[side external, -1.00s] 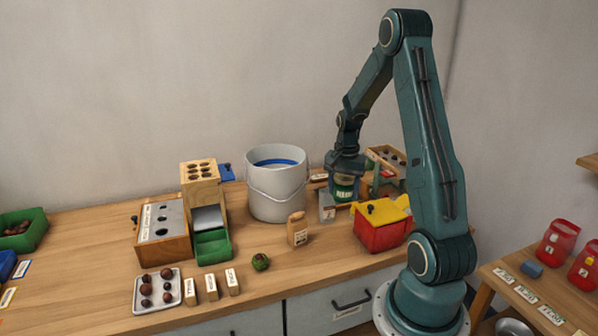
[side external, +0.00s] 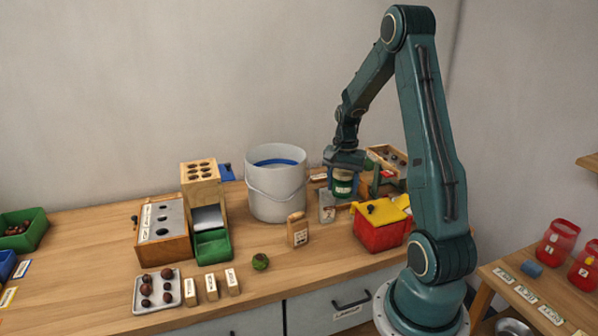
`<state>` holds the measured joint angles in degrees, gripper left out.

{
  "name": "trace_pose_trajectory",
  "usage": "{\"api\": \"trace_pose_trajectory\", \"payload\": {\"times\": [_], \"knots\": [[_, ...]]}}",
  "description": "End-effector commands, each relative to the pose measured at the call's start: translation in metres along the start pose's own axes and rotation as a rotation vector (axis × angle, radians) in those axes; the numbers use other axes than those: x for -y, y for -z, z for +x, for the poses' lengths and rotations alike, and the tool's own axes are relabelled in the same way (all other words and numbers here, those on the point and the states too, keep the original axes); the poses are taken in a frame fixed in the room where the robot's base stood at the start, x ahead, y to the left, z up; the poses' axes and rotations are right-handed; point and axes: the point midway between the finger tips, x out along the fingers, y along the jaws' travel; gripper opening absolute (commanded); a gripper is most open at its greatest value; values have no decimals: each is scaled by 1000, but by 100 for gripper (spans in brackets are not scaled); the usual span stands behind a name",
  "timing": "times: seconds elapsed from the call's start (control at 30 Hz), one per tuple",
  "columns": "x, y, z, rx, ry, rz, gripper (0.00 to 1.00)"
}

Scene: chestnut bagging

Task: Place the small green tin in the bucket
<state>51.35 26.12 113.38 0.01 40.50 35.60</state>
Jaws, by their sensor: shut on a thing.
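The small green tin (side external: 342,186) has a pale label band and is held between the fingers of my gripper (side external: 343,176). My gripper is shut on it and points down, with the tin raised above the table behind the red box. The bucket (side external: 275,198) is pale grey with a wire handle, and stands upright on the table to the left of my gripper. Something blue shows inside the bucket's open top. The bucket's bottom inside is hidden.
A red box with a yellow lid (side external: 381,227) stands in front of my gripper. A small grey block (side external: 327,208) and a wooden tag (side external: 297,231) stand near the bucket. A wooden dispenser with a green tray (side external: 213,246) is to its left. A green chestnut husk (side external: 260,262) lies in front.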

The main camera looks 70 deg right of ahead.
Motion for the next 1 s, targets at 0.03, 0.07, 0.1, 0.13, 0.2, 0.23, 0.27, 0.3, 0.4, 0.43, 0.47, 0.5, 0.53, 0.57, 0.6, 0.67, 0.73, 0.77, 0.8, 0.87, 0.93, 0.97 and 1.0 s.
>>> {"api": "trace_pose_trajectory", "payload": {"times": [0.03, 0.07, 0.1, 0.13, 0.2, 0.23, 0.27, 0.3, 0.4, 0.43, 0.47, 0.5, 0.53, 0.57, 0.6, 0.67, 0.73, 0.77, 0.8, 0.87, 0.93, 0.97, 1.0], "knots": [[3, -2, 1, 0, 0, -16, 28], [6, -4, 1, 0, 0, -27, 28], [9, -7, 2, 0, 0, -45, 28], [12, -10, 2, 1, 0, -61, 28], [21, -17, 4, 1, 0, -106, 28], [25, -20, 5, 1, 0, -128, 28], [30, -24, 6, 1, 0, -152, 28], [36, -30, 8, 1, 0, -188, 28], [53, -47, 11, 1, -1, -287, 28], [58, -53, 12, 2, -1, -318, 28], [64, -59, 14, 1, -1, -351, 28], [70, -67, 15, 1, -1, -394, 28], [75, -73, 16, 1, 0, -427, 28], [80, -79, 18, 1, 0, -458, 28], [87, -88, 19, 1, 0, -503, 28], [96, -100, 22, 1, -1, -567, 28], [105, -116, 25, 1, -1, -643, 28], [109, -123, 26, 1, -1, -675, 28], [115, -132, 27, 1, 0, -719, 28], [122, -146, 30, 0, 0, -783, 28], [130, -162, 32, 1, 0, -859, 28], [132, -169, 34, 1, -1, -891, 28], [136, -179, 35, 1, 0, -934, 28]]}}
